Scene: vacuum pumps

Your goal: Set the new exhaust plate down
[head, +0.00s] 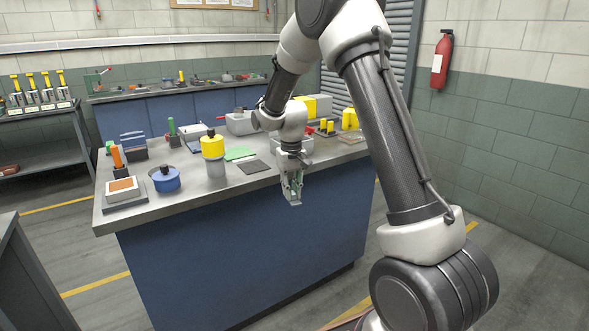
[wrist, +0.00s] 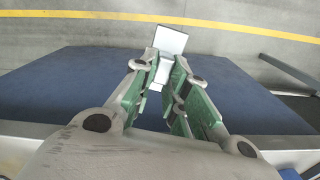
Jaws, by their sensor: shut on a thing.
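My gripper (head: 291,187) hangs pointing down in front of the near edge of the workbench (head: 210,192). In the wrist view my gripper (wrist: 163,85) has its green-padded fingers closed around a pale, flat plate (wrist: 170,40), which I take to be the exhaust plate. The plate sticks out past the fingertips over the bench's blue front and the floor. In the head view only a small pale piece of the plate (head: 295,202) shows at the fingertips. Nothing touches its free end.
On the bench are a green mat (head: 238,153), a dark flat pad (head: 252,167), a yellow-topped cylinder (head: 213,147), a blue pot (head: 166,180) and a tray with a brown block (head: 123,187). Several yellow parts stand at right. Bare steel lies along the front edge.

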